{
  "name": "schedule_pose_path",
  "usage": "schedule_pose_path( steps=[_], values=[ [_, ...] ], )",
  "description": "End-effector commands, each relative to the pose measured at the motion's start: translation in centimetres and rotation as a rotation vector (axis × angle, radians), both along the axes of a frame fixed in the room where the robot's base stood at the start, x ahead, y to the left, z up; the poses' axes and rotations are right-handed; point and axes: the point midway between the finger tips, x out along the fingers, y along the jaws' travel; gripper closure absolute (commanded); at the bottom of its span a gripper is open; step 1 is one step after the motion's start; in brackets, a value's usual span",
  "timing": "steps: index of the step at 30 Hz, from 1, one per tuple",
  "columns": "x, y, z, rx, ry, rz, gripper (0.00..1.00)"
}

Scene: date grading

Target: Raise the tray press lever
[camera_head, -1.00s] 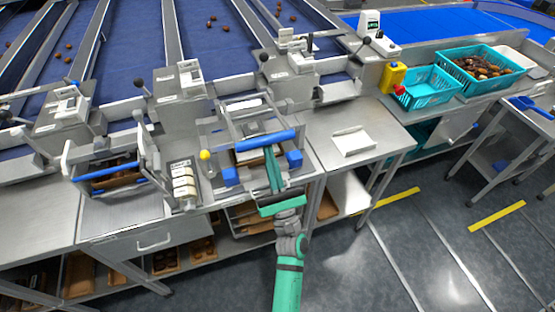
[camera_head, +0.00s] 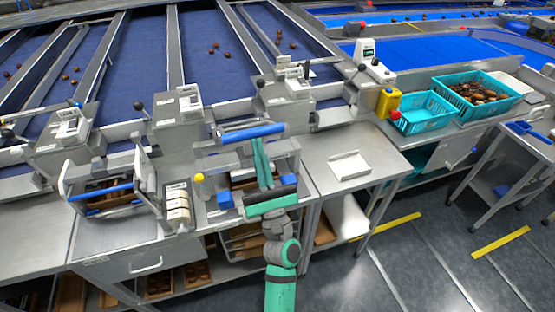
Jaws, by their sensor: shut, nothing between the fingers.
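The tray press (camera_head: 297,160) stands on the steel bench in the middle. Its lever is a blue bar (camera_head: 240,135) across two side arms, standing clearly above the blue blocks (camera_head: 224,200) at the press's front. A brown tray shows partly under it, behind my fingers. My gripper (camera_head: 258,145) has its teal fingers together, pointing up and away. Their tips are at the underside of the blue bar, seemingly touching it, with nothing held between them.
A second press with a blue bar (camera_head: 100,191) stands to the left. A label roll holder (camera_head: 177,206) and a yellow knob (camera_head: 199,178) sit between the presses. A white tray (camera_head: 349,165) lies on the right bench. Teal crates (camera_head: 427,113) stand farther right.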

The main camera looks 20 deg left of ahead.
Motion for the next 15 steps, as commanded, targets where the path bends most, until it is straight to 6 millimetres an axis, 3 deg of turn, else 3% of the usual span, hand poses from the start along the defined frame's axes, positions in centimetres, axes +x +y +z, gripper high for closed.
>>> schedule_pose_path(
  steps=[4, 15],
  values=[
    [-0.15, 1.04, 1.05, 0.003, -0.007, 0.016, 1.00],
    [-0.23, 1.18, 1.36, 0.007, -0.009, 0.018, 1.00]
  ],
)
